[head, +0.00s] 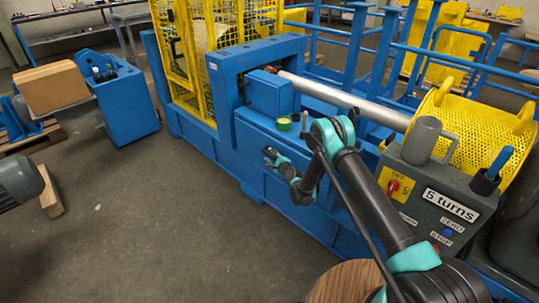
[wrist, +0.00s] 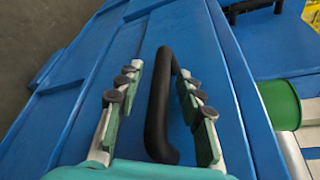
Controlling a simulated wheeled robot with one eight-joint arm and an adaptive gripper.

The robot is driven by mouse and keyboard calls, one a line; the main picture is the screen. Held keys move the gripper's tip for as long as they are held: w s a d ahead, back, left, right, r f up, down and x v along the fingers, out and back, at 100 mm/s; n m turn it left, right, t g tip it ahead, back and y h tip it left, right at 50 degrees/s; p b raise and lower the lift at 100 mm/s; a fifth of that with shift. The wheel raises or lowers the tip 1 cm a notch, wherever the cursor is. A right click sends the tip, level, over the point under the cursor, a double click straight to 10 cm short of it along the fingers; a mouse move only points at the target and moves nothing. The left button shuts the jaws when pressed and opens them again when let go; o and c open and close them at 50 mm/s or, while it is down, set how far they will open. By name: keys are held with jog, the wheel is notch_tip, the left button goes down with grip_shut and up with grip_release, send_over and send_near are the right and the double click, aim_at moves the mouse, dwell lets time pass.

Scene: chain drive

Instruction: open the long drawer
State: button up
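A black bar handle (wrist: 160,110) stands on a long blue panel (wrist: 105,85), which looks like a drawer front, in the wrist view. My gripper (wrist: 158,78) is open, with one finger on each side of the handle. Gaps show between the handle and the finger pads, so it is not gripped. In the head view, my gripper (head: 271,156) is at the blue machine's front side, below the ledge. The handle is too small to make out there. I see no open gap around the panel.
A second black handle (wrist: 250,8) shows at the top right of the wrist view. A green tin (head: 284,124) stands on the ledge above my gripper. A grey mug (head: 421,140) stands on the control box. The floor (head: 170,215) before the machine is clear.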

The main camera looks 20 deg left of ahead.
jog(key=shift+c, duration=0.6)
grip_shut()
jog(key=shift+a, duration=0.1)
